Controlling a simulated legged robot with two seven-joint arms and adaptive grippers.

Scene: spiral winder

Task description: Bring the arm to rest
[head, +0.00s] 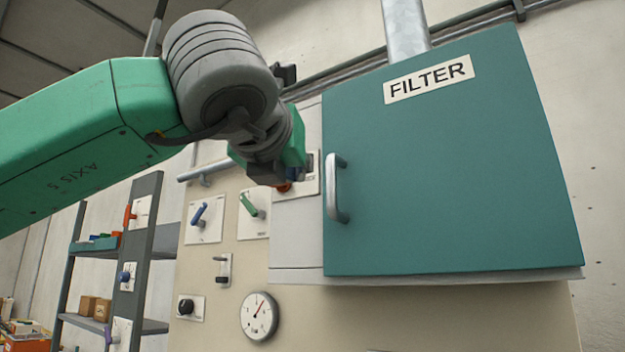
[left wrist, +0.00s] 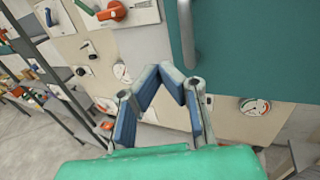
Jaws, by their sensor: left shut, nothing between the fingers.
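My left arm (head: 95,135) comes in from the left in the head view, green with a grey wrist. Its gripper (head: 285,172) is in front of the panel, left of the teal filter door; its fingertips are hard to make out there. In the left wrist view the gripper's (left wrist: 160,71) two blue-padded fingers meet at the tips, shut with nothing between them. The fingers are in front of the pale panel, and I cannot tell whether they touch anything. My right gripper is in neither view.
The teal FILTER door (head: 450,170) is closed, with a metal handle (head: 337,188) at its left edge. Nearby are an orange lever (left wrist: 113,12), a green lever (head: 251,206), a blue lever (head: 199,215), a black knob (head: 186,306) and a gauge (head: 259,316). A shelf rack (head: 142,240) stands left.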

